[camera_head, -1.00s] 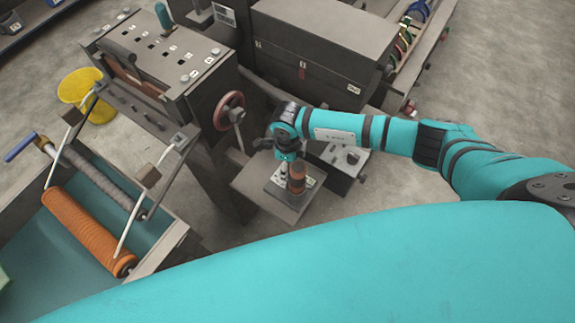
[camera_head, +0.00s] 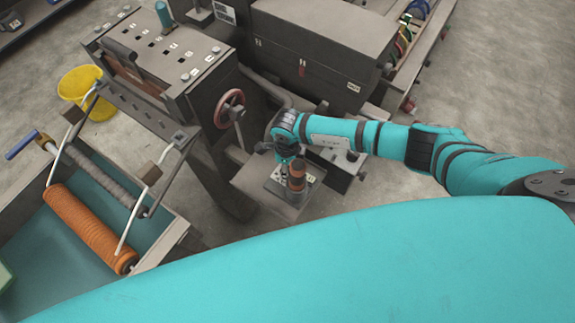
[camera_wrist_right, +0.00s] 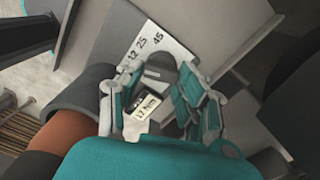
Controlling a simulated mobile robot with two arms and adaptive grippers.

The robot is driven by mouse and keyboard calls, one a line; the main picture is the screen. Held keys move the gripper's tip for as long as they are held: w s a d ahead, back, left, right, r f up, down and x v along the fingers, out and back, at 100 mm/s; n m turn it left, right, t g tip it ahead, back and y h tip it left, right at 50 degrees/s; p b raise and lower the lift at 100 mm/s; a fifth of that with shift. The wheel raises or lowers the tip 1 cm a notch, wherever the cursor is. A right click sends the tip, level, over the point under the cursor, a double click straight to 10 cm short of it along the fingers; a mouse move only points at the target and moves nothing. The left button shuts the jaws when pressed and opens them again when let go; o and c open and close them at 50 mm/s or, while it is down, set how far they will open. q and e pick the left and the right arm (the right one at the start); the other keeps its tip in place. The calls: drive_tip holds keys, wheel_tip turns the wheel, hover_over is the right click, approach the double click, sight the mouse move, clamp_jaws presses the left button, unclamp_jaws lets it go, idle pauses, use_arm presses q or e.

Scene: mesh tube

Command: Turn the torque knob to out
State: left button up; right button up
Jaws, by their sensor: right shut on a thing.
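A pale scale plate (camera_wrist_right: 155,45) marked 12, 25 and 45 shows in the right wrist view. A rounded grey part, which looks like the torque knob (camera_wrist_right: 159,66), sits at its edge, mostly hidden between my fingers. My right gripper (camera_wrist_right: 160,100) has a finger on each side of it and is shut on it. A small labelled piece (camera_wrist_right: 145,107) shows between the fingers. In the head view my right gripper (camera_head: 284,168) points down at the small grey stand (camera_head: 262,188), and the knob cannot be made out. My left gripper is not in view.
A brown-orange cylinder (camera_head: 297,172) stands close beside the right gripper. A red handwheel (camera_head: 229,109) is on the machine to the left. An orange roller (camera_head: 90,230) lies further left. A grey box (camera_head: 345,165) is behind the gripper.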

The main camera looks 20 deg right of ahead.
drive_tip(key=shift+w+f+n+b, duration=0.1)
drive_tip(key=shift+f+n+b, duration=0.05)
drive_tip(key=shift+n+b, duration=0.6)
drive_tip(key=n+b, duration=0.4)
drive_tip(key=b, duration=0.2)
drive_tip(key=shift+n+b, duration=0.3)
drive_tip(key=shift+n, duration=0.05)
drive_tip(key=shift+n+b, duration=1)
drive_tip(key=shift+b, duration=0.05)
drive_tip(key=shift+w+r, duration=0.1)
drive_tip(key=shift+r, duration=0.1)
drive_tip(key=o, duration=1.2)
drive_tip(key=shift+c, duration=0.2)
